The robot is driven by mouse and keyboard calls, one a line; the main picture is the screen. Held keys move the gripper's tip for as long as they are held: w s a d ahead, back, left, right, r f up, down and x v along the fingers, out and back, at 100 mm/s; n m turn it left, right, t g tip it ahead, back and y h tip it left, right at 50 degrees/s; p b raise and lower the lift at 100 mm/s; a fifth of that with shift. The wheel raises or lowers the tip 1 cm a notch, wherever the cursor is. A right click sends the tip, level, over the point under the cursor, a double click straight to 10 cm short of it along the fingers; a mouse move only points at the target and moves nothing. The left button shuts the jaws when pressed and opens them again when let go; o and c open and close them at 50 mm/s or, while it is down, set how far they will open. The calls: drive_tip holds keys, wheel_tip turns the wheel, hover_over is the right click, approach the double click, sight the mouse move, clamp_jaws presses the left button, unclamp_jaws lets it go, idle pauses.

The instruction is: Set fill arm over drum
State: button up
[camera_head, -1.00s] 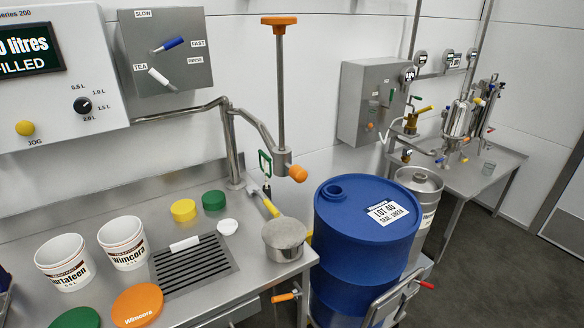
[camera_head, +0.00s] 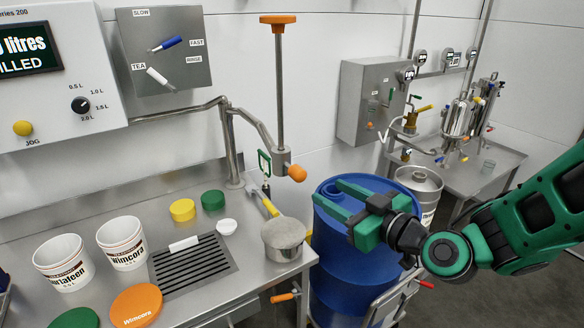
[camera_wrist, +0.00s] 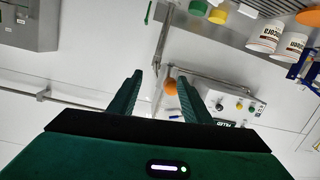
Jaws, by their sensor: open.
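The fill arm (camera_head: 252,128) is a bent steel pipe on a post at the back of the bench. Its end block (camera_head: 276,159) carries an orange knob (camera_head: 297,173), a tall orange-topped rod and a green clip, and hangs over the bench, left of the drum. The blue drum (camera_head: 335,262) stands right of the bench, its top partly hidden by my gripper. My gripper (camera_head: 338,196) is open and empty, in front of the drum top in the head view, fingers pointing left. In the wrist view its green fingers (camera_wrist: 160,97) are apart, with the upside-down panel beyond.
A steel pan (camera_head: 284,240) sits at the bench's right corner. Two white tubs (camera_head: 122,245), several lids and a black grate (camera_head: 192,268) lie on the bench. A steel keg (camera_head: 420,190) stands behind the drum.

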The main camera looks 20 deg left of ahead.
sight(303, 180)
drive_tip(key=shift+t+y, duration=0.4)
drive_tip(key=shift+t, duration=0.5)
drive_tip(key=a, duration=0.1)
drive_tip(key=s+a+r, duration=0.1)
drive_tip(key=a, duration=0.2)
drive_tip(key=shift+s+r, duration=0.3)
drive_tip(key=shift+w+a, duration=0.35)
drive_tip(key=shift+a, duration=0.15)
drive_tip(key=x, duration=0.9)
drive_tip(key=shift+w, duration=0.15)
drive_tip(key=shift+a+r, duration=0.1)
